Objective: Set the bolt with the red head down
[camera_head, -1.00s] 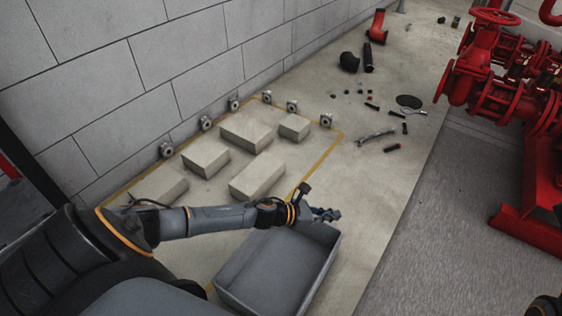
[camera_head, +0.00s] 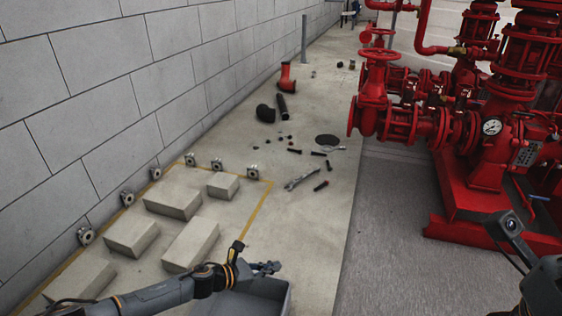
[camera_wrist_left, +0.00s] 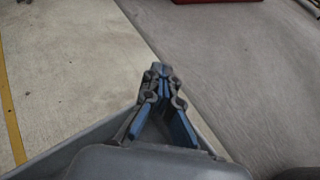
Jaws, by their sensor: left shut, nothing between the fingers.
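Several small dark bolts lie on the concrete floor beyond the marked area. One bolt with a reddish end (camera_head: 321,186) lies beside the wrench, apart from my grippers; at this size I cannot be sure it is the red-headed one. My left gripper (camera_head: 272,267) is over the grey bin at the bottom. In the left wrist view the left gripper's fingers (camera_wrist_left: 162,85) are closed together with nothing between them. Part of my right arm shows at the lower right edge, and its fingers cannot be made out.
The grey open bin (camera_head: 285,300) is cut off below. Concrete blocks (camera_head: 190,244) stand inside a yellow floor line along the wall. A wrench (camera_head: 301,179) and black pipe pieces (camera_head: 266,113) lie beyond. Red pumps (camera_head: 405,130) stand at right. Grey floor between is clear.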

